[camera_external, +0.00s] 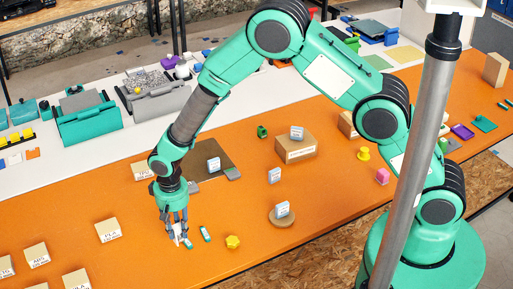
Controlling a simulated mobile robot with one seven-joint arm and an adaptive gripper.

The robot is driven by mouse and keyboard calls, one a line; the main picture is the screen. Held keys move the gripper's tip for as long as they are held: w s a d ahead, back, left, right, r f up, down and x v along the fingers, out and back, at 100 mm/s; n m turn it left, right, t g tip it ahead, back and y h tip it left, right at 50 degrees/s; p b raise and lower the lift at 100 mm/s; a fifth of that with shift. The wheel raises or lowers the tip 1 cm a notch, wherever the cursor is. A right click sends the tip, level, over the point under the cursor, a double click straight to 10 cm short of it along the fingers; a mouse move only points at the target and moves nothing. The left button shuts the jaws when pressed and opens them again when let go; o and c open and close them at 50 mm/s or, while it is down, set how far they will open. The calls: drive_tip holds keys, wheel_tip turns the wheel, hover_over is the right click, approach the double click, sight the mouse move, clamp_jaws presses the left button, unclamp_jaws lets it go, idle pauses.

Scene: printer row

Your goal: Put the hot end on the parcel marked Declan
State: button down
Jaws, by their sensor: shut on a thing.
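My gripper (179,238) points down low over the orange table, left of centre. It is shut on a small pale thing (177,232), mostly hidden by the fingers; I cannot tell whether this is the hot end. Two small teal-and-white pieces (206,234) lie close to the right of the fingers. A brown cardboard parcel (296,152) stands farther back, right of the gripper, with a small pale card (297,133) upright on top. Its writing is too small to read, so I cannot tell which parcel is marked Declan.
A yellow piece (233,242) lies right of the gripper. Labelled boxes (108,231) stand at left. The front middle table is clear.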

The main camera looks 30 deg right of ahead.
drive_tip(key=w+d+r+m+p, duration=0.15)
drive_tip(key=w+d, duration=0.45)
drive_tip(key=d, duration=0.8)
drive_tip(key=w+d+r+m+p, duration=0.15)
drive_tip(key=w+d, duration=0.45)
drive_tip(key=d, duration=0.7)
drive_tip(key=w+d+r+m+p, duration=0.15)
drive_tip(key=w+d, duration=0.55)
drive_tip(key=d, duration=0.7)
drive_tip(key=s+d+r+m+p, duration=0.1)
drive_tip(key=s+d+m, duration=0.1)
drive_tip(key=d, duration=1.1)
drive_tip(key=s+d+r+m+p, duration=0.1)
drive_tip(key=s+d, duration=0.2)
drive_tip(key=d, duration=1)
drive_tip(key=s+d+r+m+p, duration=0.1)
drive_tip(key=s+d+m, duration=0.1)
drive_tip(key=d, duration=1.2)
drive_tip(key=shift+s+m, duration=0.35)
drive_tip(key=shift+s, duration=0.5)
drive_tip(key=w+d+p, duration=0.1)
drive_tip(key=w+d, duration=0.2)
drive_tip(key=w, duration=0.4)
drive_tip(key=w+d+f+p, duration=0.1)
drive_tip(key=w+d, duration=0.2)
drive_tip(key=w, duration=0.4)
drive_tip(key=shift+w+d+f, duration=0.2)
drive_tip(key=shift+d, duration=0.2)
